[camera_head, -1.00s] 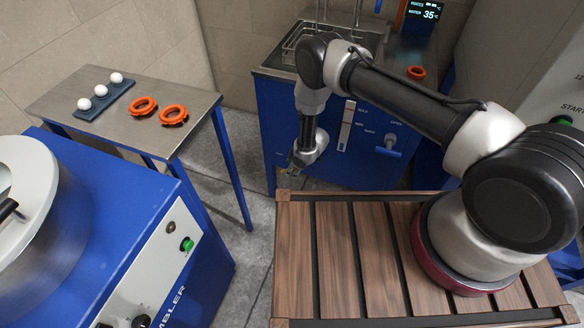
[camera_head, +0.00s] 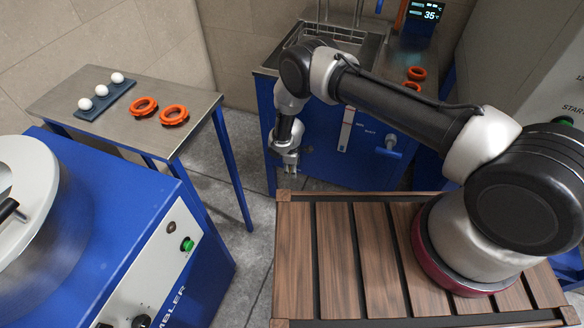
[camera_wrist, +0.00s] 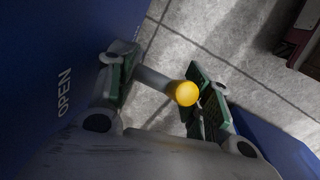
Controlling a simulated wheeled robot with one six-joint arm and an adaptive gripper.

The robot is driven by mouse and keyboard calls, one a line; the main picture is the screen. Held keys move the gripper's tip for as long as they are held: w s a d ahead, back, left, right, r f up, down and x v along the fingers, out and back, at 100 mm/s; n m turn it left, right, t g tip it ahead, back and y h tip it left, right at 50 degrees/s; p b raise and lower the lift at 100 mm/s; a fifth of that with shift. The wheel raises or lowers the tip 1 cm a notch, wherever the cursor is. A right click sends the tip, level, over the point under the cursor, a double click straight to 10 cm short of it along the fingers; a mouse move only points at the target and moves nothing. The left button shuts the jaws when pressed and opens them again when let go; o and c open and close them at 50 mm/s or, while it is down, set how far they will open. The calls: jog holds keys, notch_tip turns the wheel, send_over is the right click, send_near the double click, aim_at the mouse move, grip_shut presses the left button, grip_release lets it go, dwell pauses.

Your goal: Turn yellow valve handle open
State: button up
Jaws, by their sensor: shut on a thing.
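The yellow valve handle (camera_wrist: 183,93) shows in the wrist view as a round yellow knob on a short grey rod. The rod comes from the side of the blue cabinet, near the white word OPEN (camera_wrist: 65,92). My gripper (camera_wrist: 164,87) has its fingers on either side of the handle and is shut on it. In the head view, my gripper (camera_head: 291,168) is low at the left front corner of the blue tank cabinet (camera_head: 335,165). The yellow knob cannot be made out there.
A steel table (camera_head: 130,125) at the left holds white balls on a dark tray and two orange rings (camera_head: 173,115). A blue machine (camera_head: 190,230) stands at front left. My wooden-slatted deck is at front right. Grey floor (camera_head: 245,190) lies open between them.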

jog(key=shift+a+g+h, duration=0.2)
jog(key=shift+g+h, duration=0.5)
jog(key=shift+h, duration=1.3)
jog(key=o, duration=0.7)
jog(key=shift+r, duration=0.15)
jog(key=v, duration=1.1)
jog(key=shift+w+a+r, duration=0.15)
jog(key=shift+a+r, duration=0.15)
jog(key=shift+a, duration=0.05)
jog(key=shift+a, duration=0.1)
